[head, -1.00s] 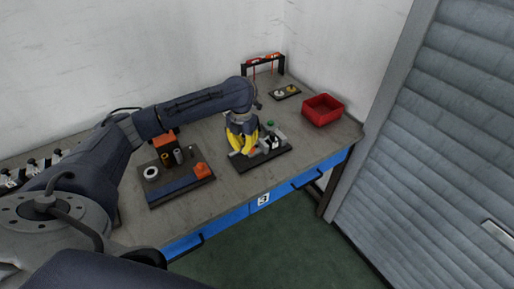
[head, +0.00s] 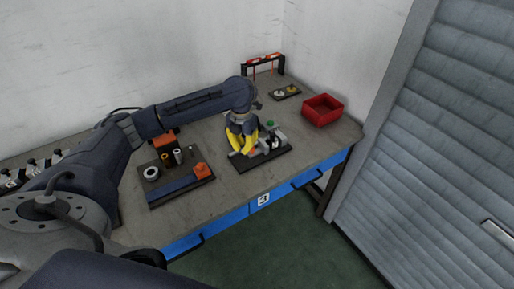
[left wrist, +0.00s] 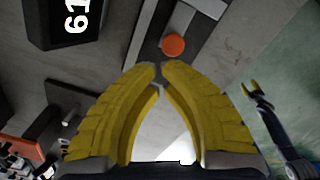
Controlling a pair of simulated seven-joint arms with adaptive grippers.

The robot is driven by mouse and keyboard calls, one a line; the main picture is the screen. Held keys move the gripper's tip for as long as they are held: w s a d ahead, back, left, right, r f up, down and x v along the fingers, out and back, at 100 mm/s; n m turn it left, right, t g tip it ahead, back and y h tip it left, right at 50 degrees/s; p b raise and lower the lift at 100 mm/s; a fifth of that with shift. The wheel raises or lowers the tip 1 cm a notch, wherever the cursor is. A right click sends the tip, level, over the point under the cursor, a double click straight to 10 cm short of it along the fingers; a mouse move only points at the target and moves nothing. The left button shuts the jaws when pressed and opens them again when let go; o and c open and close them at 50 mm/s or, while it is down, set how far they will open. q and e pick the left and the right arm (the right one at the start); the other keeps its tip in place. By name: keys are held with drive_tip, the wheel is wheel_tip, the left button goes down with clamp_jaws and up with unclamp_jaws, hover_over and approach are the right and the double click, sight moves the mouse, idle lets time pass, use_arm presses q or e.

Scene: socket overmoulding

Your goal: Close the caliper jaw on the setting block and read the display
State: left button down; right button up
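The caliper fixture stands on a dark board (head: 284,153) on the bench, partly hidden by my left gripper. My left gripper (head: 241,152) points down over its left part. In the left wrist view, the yellow fingers (left wrist: 160,72) nearly meet at their tips, with only a narrow gap and nothing clear between them. A dark display block (left wrist: 70,22) shows white digits reading sideways, "61", cut by the frame edge. A grey bar with an orange button (left wrist: 173,45) lies just beyond the fingertips. The setting block cannot be told apart.
A red bin (head: 322,110) and a small dark plate (head: 285,92) stand at the back right. Bench between them is clear.

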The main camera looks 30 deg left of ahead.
use_arm(q)
drive_tip(key=shift+f, duration=0.25)
drive_tip(key=shift+f, duration=0.6)
drive_tip(key=shift+w+d, duration=0.4)
drive_tip(key=shift+w, duration=0.3)
drive_tip(key=shift+w+d, duration=0.35)
drive_tip(key=shift+w, duration=0.35)
idle(1.3)
drive_tip(key=shift+r, duration=4.05)
